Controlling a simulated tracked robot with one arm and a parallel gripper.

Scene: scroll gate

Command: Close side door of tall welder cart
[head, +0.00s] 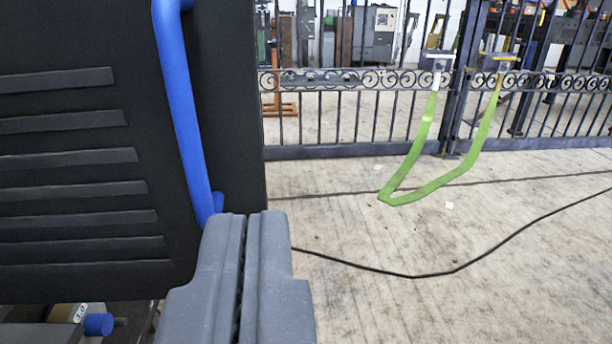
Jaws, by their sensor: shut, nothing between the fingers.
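A large black panel with slanted louvre slats (70,155) fills the left of the head view; it looks like the side door of the welder cart. A blue vertical bar handle (180,110) runs down near its right edge. My gripper (252,222) is shut and empty at the bottom centre. Its tips are just below the lower end of the blue handle and overlap it in the picture; I cannot tell whether they touch. Below the panel's lower edge, a blue knob (98,324) and part of the cart's inside or base show. The rest of the cart is out of view.
A dark scroll-work gate (345,140) stands behind, with a green strap (430,187) hanging from it to the floor. A black cable (415,275) lies across the concrete floor at the right. The floor (520,290) there is otherwise mostly clear.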

